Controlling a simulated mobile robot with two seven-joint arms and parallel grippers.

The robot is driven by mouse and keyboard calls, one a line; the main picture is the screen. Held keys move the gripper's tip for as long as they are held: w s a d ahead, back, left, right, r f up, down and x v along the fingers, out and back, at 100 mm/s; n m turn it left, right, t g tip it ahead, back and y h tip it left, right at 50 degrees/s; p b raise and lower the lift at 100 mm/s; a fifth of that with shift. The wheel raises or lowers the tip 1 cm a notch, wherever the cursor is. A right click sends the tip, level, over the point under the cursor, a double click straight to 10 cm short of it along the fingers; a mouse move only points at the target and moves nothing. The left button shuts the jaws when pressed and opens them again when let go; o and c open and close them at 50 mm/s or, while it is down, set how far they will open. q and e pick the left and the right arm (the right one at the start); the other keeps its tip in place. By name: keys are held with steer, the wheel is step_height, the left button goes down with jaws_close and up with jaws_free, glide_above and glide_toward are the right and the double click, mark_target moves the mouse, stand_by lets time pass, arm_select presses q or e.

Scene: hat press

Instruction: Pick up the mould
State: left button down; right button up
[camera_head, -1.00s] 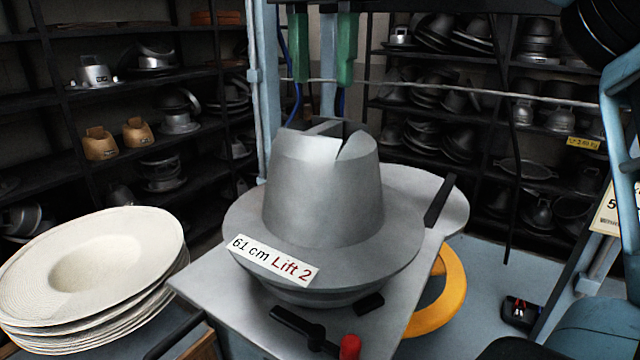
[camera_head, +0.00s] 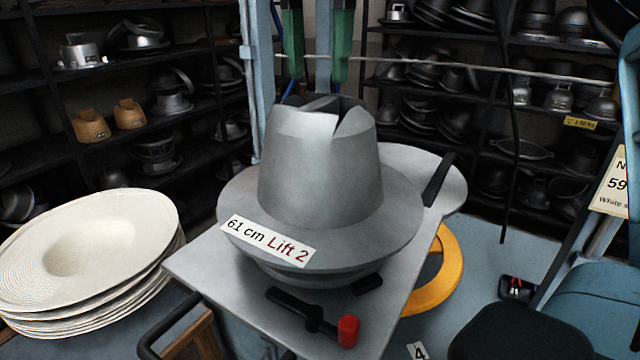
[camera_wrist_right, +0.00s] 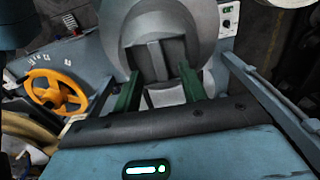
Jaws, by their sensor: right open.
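The mould (camera_head: 318,180) is a grey metal hat shape with a slotted crown and a wide brim. It stands upright on a grey metal plate (camera_head: 205,265), with a label reading "61 cm Lift 2" on its brim. My right gripper (camera_head: 318,80) has two green fingers, spread apart and pointing down above the back of the crown. They hold nothing. In the right wrist view, the mould (camera_wrist_right: 190,20) lies ahead, with its slotted crown between the open fingers of my right gripper (camera_wrist_right: 161,72). I cannot tell if they touch it. My left gripper is not in view.
A stack of pale straw hats (camera_head: 130,215) stands to the left. A black lever with a red knob (camera_head: 348,331) lies in front of the mould. A yellow ring wheel (camera_head: 447,275) is at its right. Dark shelves (camera_head: 45,155) with more metal forms line the back.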

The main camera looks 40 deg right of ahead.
mark_target(320, 102)
steer(key=f, duration=0.2)
steer(key=f+p, duration=0.1)
steer(key=f, duration=0.1)
steer(key=shift+s+d, duration=0.15)
steer(key=shift+d, duration=0.05)
steer(key=shift+f, duration=0.5)
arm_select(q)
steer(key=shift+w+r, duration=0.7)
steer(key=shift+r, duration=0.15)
arm_select(e)
steer(key=c, duration=0.9)
jaws_close()
steer(key=shift+r, duration=0.1)
